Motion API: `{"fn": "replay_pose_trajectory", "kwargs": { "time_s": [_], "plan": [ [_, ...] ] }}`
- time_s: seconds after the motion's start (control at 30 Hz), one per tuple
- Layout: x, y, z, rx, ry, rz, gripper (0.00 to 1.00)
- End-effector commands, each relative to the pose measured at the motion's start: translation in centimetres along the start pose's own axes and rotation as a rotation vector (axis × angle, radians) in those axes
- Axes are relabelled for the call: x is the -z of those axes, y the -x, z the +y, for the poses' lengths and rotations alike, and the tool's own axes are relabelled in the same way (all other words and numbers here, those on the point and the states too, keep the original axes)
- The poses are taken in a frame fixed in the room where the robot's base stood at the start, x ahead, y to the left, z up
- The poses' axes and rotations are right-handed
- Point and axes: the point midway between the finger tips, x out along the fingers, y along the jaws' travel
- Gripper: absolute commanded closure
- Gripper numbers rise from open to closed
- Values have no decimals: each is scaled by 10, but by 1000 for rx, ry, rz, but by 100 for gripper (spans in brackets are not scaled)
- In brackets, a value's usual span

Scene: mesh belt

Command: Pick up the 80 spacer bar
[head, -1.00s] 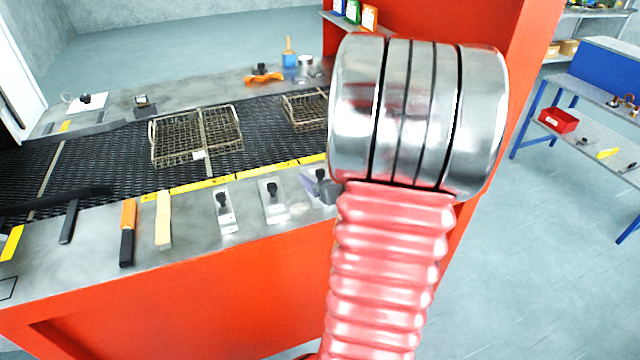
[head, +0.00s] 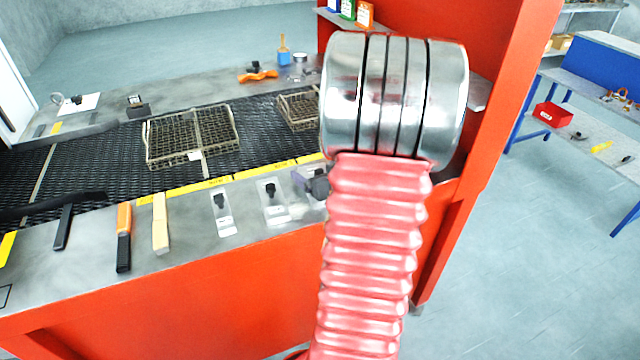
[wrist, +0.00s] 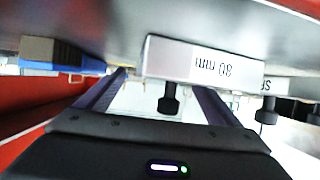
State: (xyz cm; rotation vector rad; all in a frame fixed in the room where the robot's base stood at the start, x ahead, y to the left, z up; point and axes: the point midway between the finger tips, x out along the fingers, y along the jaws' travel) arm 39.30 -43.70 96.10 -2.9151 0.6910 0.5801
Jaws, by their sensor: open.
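The 80 spacer bar (wrist: 205,62) shows in the wrist view as a pale block with a label that appears upside down and seems to read 80 mm. A black knob (wrist: 169,100) sticks out of it. My gripper (wrist: 160,88) is open, with a dark purple finger on each side of the knob and nothing gripped. I cannot tell whether the fingers touch the bar. In the head view, part of my gripper (head: 308,180) shows at the counter's front edge, left of my arm. The bar is mostly hidden there.
Two similar plates with black knobs (head: 271,202) (head: 223,214) lie to the left on the grey counter (head: 190,238). An orange-and-black tool (head: 124,238) and a wooden one (head: 160,224) lie farther left. Wire baskets (head: 190,138) stand on the black mesh belt (head: 90,160) behind.

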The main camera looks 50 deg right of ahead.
Motion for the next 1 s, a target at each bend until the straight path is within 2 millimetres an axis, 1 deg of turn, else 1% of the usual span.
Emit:
{"fn": "replay_pose_trajectory", "kwargs": {
  "time_s": [0.03,0.07,0.87,1.0],
  "plan": [
    [0,0,0,0,0,0,15],
    [0,0,0,0,0,0,17],
    [0,0,-2,3,1,-2,73],
    [0,0,-2,3,1,0,73]
  ]
}}
